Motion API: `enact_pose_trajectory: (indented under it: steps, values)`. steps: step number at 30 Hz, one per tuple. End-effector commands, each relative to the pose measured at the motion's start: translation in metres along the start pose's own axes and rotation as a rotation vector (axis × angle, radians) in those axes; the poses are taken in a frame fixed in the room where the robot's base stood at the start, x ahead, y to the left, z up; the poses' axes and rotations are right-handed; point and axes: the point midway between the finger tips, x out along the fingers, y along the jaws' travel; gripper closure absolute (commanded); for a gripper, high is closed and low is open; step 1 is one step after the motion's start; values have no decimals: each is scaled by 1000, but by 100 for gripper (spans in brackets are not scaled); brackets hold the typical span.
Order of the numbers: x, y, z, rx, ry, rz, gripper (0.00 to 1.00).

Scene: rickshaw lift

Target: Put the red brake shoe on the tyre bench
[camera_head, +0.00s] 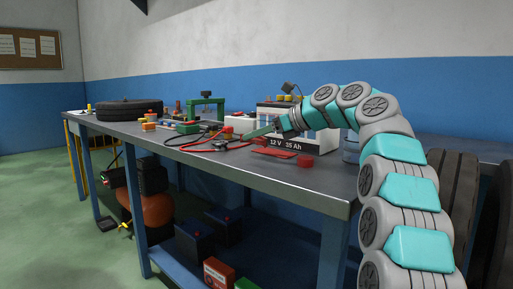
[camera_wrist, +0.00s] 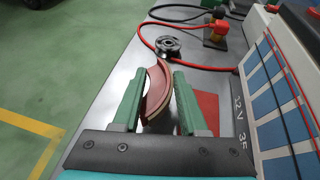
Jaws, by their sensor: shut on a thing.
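In the wrist view the red brake shoe (camera_wrist: 158,88), a curved piece with a pale inner side, sits between the two green fingers of my gripper (camera_wrist: 157,95). The gripper is shut on it. In the head view my gripper (camera_head: 258,133) reaches left, low over the long grey-topped workbench (camera_head: 205,160). The shoe is hard to make out there, and I cannot tell whether it touches the top. A black tyre (camera_head: 128,110) lies flat at the far left end of this bench.
A battery labelled 12 V 35 Ah (camera_head: 297,140) stands beside my gripper. Red and black cables (camera_head: 205,143) lie left of it, and a flat red piece (camera_head: 275,153) lies in front. A green frame (camera_head: 206,104) and small blocks stand toward the tyre. More tyres (camera_head: 455,190) stand at right.

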Motion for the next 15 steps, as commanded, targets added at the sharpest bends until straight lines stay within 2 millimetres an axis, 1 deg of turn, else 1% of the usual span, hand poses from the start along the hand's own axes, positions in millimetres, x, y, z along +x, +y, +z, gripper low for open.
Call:
enact_pose_trajectory:
  steps: [8, 14, 15]
  values:
    - [14, -1, -33, 3, 0, 0, 100]
    - [14, -1, -33, 1, 1, -1, 100]
    - [14, -1, -33, 1, 1, -1, 57]
